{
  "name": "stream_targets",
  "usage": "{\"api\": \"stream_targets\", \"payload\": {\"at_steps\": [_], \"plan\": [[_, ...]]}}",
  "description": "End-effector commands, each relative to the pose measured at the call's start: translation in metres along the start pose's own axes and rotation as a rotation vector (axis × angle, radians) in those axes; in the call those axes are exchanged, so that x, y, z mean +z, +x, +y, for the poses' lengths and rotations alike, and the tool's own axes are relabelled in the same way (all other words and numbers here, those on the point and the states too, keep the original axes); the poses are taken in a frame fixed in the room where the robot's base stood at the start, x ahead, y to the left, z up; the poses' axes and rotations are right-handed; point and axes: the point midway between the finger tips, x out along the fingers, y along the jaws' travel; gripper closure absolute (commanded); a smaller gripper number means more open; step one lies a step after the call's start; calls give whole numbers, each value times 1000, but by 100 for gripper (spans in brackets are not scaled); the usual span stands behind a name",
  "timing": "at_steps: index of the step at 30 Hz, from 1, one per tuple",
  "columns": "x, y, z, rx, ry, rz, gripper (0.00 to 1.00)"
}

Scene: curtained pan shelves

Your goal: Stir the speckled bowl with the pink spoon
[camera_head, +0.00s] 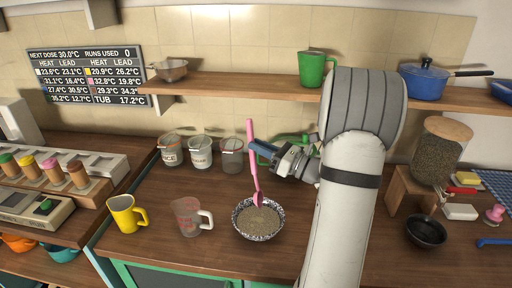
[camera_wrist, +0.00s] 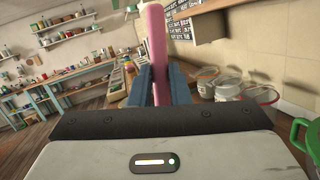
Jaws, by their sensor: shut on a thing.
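The pink spoon (camera_head: 254,165) stands nearly upright, with its lower end in the speckled bowl (camera_head: 240,229). The bowl holds a grainy brownish-grey content (camera_head: 262,220) and sits on the wooden counter. My gripper (camera_head: 255,150) is shut on the spoon's handle, above and behind the bowl. In the wrist view the pink handle (camera_wrist: 155,45) rises between the two blue fingers (camera_wrist: 160,85). The spoon's head is at the content's surface; how deep it goes I cannot tell.
A clear measuring cup (camera_head: 188,217) and a yellow mug (camera_head: 126,213) stand left of the bowl. Several lidded tubs (camera_head: 200,152) line the wall. A green pitcher (camera_head: 314,68) stands on the shelf (camera_head: 240,84) above. A black bowl (camera_head: 427,232) is at right.

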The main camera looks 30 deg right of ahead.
Motion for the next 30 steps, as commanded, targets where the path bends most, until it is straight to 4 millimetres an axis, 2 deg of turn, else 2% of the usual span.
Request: {"api": "stream_targets", "payload": {"at_steps": [27,29,30], "plan": [[-89,-22,-18,-6,-1,-1,100],[-95,-24,-19,-6,-1,-1,100],[-92,-21,-13,-5,-2,-1,100]]}}
